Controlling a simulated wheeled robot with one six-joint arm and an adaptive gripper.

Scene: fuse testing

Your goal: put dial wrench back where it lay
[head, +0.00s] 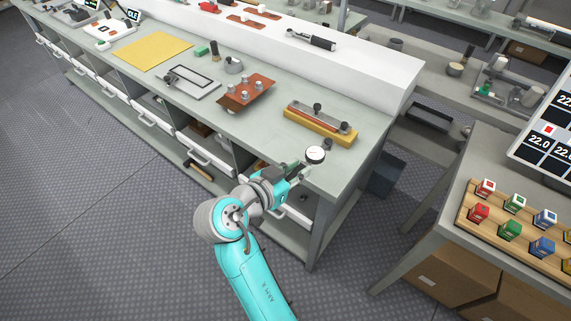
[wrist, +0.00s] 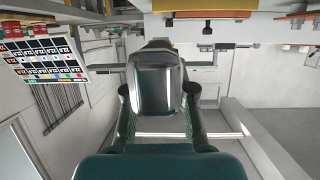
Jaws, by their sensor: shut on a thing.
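The dial wrench (head: 315,154) shows its round white dial face in the head view, just off the front edge of the bench near its right end. My gripper (head: 292,171) is shut on the wrench and holds it in the air. In the wrist view, its dark grip (wrist: 158,85) sits between the two fingers of my gripper (wrist: 158,112), with a thin grey bar behind it. The wrench's far end is partly hidden in both views. The wrist view looks upside down.
On the grey bench (head: 350,165) stand a yellow block with a copper bar (head: 320,125), a brown plate with posts (head: 246,92) and a grey frame (head: 192,84). A raised white ledge (head: 365,65) behind holds a black-handled tool (head: 311,39). A coloured-block rack (head: 515,230) stands at right.

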